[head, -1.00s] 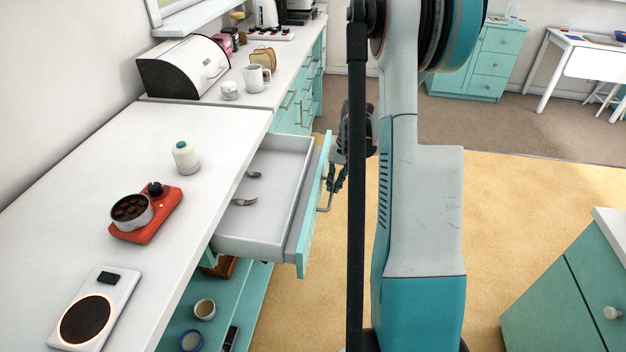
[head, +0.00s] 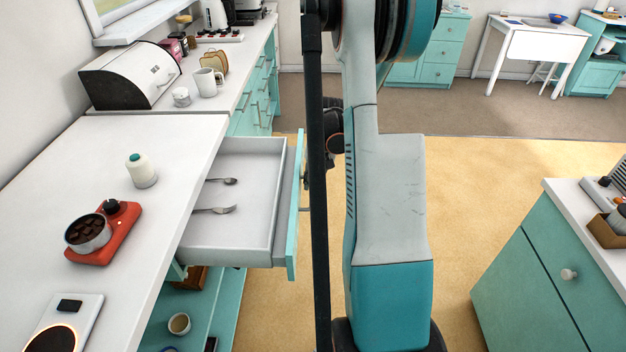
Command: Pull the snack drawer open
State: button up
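A drawer (head: 258,164) with a teal front and pale grey inside stands pulled out from the counter, left of my arm. A spoon (head: 222,181) and a fork (head: 215,210) lie in it. The drawer's front panel (head: 294,215) is seen nearly edge-on, and its handle is mostly hidden behind my arm. My gripper is behind my arm too; its fingers cannot be made out, nor whether they touch the handle. No label shows whether this is the snack drawer.
The counter holds a red burner with a pot (head: 88,233), a white bottle (head: 141,170), a bread bin (head: 130,75) and a mug (head: 208,82). An open shelf with a cup (head: 179,323) lies below. A teal cabinet (head: 550,260) stands right; yellow floor between is clear.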

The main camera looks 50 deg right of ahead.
jog(key=shift+r, duration=0.1)
notch_tip(320, 180, up, 12)
jog(key=s+d, duration=0.1)
jog(key=shift+s+d+f, duration=0.2)
jog(key=shift+s, duration=0.2)
dwell(0.5)
